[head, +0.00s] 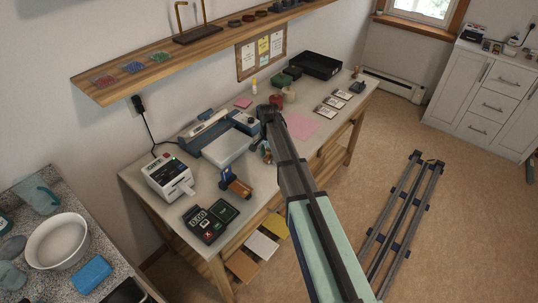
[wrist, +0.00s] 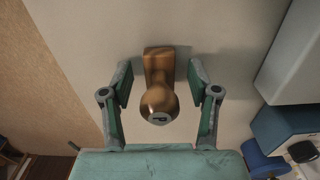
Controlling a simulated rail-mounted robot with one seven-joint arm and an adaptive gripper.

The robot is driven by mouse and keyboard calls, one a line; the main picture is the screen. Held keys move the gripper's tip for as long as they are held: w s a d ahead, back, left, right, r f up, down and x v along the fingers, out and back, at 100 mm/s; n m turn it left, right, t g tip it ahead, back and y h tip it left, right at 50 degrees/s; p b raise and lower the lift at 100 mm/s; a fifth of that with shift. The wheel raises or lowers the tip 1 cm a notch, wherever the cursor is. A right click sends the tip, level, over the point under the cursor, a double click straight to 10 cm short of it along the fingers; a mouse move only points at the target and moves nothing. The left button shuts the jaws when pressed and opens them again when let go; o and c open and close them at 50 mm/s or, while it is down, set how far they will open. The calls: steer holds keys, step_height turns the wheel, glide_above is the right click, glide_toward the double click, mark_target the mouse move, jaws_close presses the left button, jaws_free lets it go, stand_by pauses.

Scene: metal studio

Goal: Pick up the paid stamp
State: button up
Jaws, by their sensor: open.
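A wooden stamp (wrist: 158,92) stands on the table below my gripper in the wrist view. My gripper (wrist: 160,78) is open, with one green finger on each side of the stamp and visible gaps between. In the head view, my arm reaches over the table, and the gripper and stamp are largely hidden near the middle.
A blue and white machine (head: 224,147) stands to the left of my gripper. A label printer (head: 168,177), a payment terminal (head: 209,221) and a tape dispenser (head: 236,185) stand toward the table's near end. A pink sheet (head: 301,126) lies farther along. A wooden shelf (head: 205,52) runs above.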

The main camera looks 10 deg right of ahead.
jaws_close()
steer(key=shift+r, duration=0.1)
stand_by(0.3)
